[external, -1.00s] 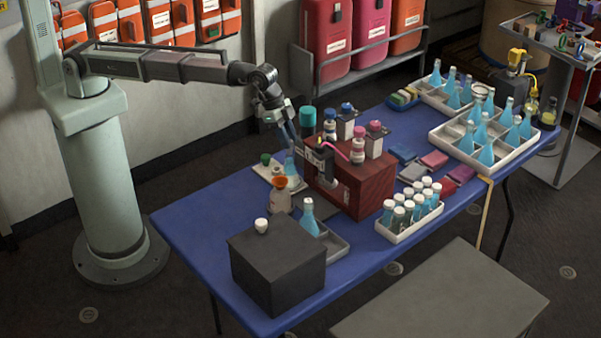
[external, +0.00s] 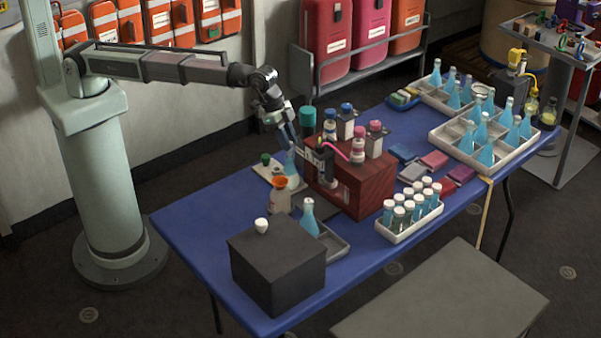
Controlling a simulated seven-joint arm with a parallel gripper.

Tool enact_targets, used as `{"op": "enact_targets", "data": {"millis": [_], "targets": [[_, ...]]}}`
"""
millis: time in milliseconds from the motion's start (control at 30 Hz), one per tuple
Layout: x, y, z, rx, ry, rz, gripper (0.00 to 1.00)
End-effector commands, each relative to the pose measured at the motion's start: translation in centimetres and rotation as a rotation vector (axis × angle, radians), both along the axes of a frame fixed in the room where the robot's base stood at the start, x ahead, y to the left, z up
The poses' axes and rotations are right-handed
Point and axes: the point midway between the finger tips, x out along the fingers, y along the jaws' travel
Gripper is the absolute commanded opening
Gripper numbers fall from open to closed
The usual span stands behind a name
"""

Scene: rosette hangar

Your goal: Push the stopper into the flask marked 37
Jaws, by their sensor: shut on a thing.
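My gripper (external: 296,148) points down at the far-left side of the red-brown box, over a flask with blue liquid (external: 291,166). Its fingers are closed at the top of this flask. What is between them is too small and hidden to make out. The flask stands upright on a pale tray (external: 258,168), partly hidden by the box and a bottle. A white stopper-like piece (external: 261,225) sits on the dark box (external: 279,268). Another blue flask (external: 309,216) stands in a grey tray (external: 336,245) beside that box. No number 37 is readable on any flask.
The red-brown box (external: 362,184), with bottles on top, stands close to my gripper's right. An orange-topped bottle (external: 280,199) is in front of the flask. White-capped bottles fill a rack (external: 398,238). More blue flasks stand in far trays (external: 456,153). The blue table's (external: 190,215) left end is clear.

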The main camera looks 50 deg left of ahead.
Motion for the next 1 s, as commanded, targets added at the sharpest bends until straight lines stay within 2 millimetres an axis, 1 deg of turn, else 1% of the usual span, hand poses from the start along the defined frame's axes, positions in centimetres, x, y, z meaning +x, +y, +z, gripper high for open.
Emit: {"op": "enact_targets", "data": {"millis": [267, 733, 1000], "targets": [[0.0, 0.0, -0.1, 0.0, 0.0, 0.0, 0.0], [0.0, 0.0, -1.3, -0.001, 0.0, 0.0, 0.0], [0.0, 0.0, -1.4, 0.0, 0.0, 0.0, 0.0]]}}
